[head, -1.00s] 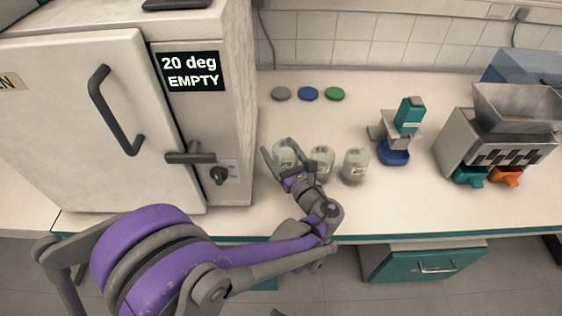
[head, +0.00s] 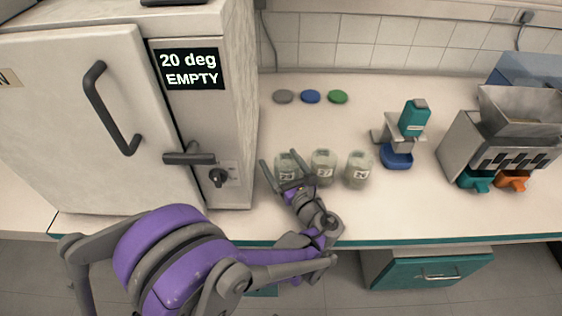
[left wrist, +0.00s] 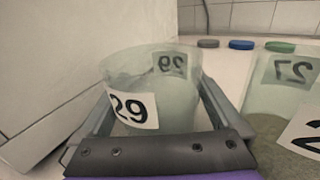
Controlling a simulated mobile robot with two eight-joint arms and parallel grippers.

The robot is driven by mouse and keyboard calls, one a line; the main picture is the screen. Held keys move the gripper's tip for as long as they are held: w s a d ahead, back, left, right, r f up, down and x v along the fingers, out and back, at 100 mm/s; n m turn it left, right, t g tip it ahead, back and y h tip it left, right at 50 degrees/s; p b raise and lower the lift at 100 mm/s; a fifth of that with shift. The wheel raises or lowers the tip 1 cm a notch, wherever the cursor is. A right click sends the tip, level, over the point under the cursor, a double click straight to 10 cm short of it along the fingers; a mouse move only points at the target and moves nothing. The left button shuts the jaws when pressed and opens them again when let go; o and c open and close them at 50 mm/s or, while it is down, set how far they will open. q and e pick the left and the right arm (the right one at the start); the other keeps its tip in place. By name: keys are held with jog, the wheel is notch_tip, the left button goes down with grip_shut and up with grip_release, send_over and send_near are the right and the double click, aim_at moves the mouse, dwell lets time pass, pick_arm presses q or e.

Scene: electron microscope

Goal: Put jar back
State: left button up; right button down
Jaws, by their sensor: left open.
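Three clear jars stand in a row on the bench. The left jar, labelled 29 (head: 287,163), also shows in the left wrist view (left wrist: 180,118). The middle jar, labelled 27 (head: 323,165), holds greyish contents in the left wrist view (left wrist: 262,90). The right jar (head: 358,170) has a label too small to read surely. All three stand without lids. My left gripper (head: 283,163) is open, its fingers on either side of jar 29; I cannot tell whether they touch it. My right gripper is out of view.
Grey (head: 283,97), blue (head: 310,96) and green (head: 337,96) lids lie behind the jars. A cabinet (head: 185,120) reading "20 deg EMPTY" stands shut at left. A teal and blue device (head: 397,155) and a metal hopper machine (head: 500,135) stand at right.

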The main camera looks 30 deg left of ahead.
pick_arm(q)
jog(key=shift+d+r, duration=0.1)
jog(key=shift+r, duration=0.1)
jog(key=p+v, duration=0.1)
jog(key=v, duration=1)
jog(key=shift+s+d+f, duration=0.1)
jog(key=shift+s+d, duration=0.15)
jog(key=shift+d, duration=0.1)
